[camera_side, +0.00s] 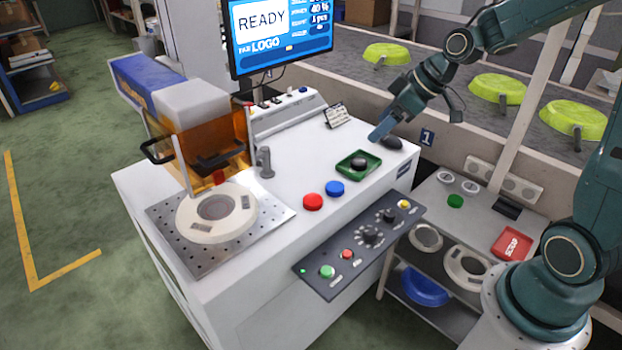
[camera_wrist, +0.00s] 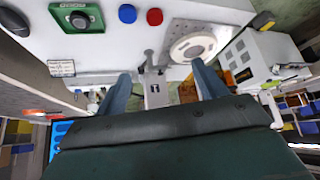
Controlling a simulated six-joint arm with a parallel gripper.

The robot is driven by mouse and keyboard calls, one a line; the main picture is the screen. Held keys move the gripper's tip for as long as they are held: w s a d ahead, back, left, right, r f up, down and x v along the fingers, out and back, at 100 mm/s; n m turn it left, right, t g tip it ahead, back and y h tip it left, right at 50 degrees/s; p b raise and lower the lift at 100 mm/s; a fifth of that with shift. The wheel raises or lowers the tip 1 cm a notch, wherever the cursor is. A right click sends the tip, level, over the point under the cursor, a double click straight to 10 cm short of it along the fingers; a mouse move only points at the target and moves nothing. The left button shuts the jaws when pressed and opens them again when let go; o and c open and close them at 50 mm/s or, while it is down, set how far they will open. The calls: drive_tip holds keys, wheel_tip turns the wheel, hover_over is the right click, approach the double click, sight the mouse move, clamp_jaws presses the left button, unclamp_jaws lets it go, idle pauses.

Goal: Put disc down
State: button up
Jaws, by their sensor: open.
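A dark round disc (camera_side: 358,164) sits in a small green tray (camera_side: 342,169) on the white bench top. The disc (camera_wrist: 80,20) and tray (camera_wrist: 57,68) also show at the upper left of the wrist view. A red disc (camera_side: 313,202) and a blue disc (camera_side: 335,188) lie side by side on the bench, left of the tray. Both show in the wrist view, blue (camera_wrist: 127,13) and red (camera_wrist: 154,17). My gripper (camera_side: 381,131) is above the back right of the bench, apart from the tray. Its fingers (camera_wrist: 161,88) are spread and nothing is between them.
A machine with an orange guard (camera_side: 212,145) stands over a white ring fixture (camera_side: 190,230) on the left. A dark rounded object (camera_side: 391,142) lies near my gripper. A green disc (camera_side: 455,201) and red scrap tray (camera_side: 512,243) are on the side shelf. Green pans (camera_side: 497,88) line the conveyor.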

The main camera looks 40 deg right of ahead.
drive_tip(key=s+a+r+m+h, duration=0.1)
drive_tip(key=s+a+r+m, duration=0.1)
drive_tip(key=s, duration=0.8)
drive_tip(key=s+a+r+m+h, duration=0.1)
drive_tip(key=s+a+r, duration=0.3)
drive_tip(key=s, duration=0.7)
drive_tip(key=shift+a+r+m+g+h, duration=0.25)
drive_tip(key=shift+r+m+g+h, duration=0.05)
drive_tip(key=shift+r+m, duration=0.5)
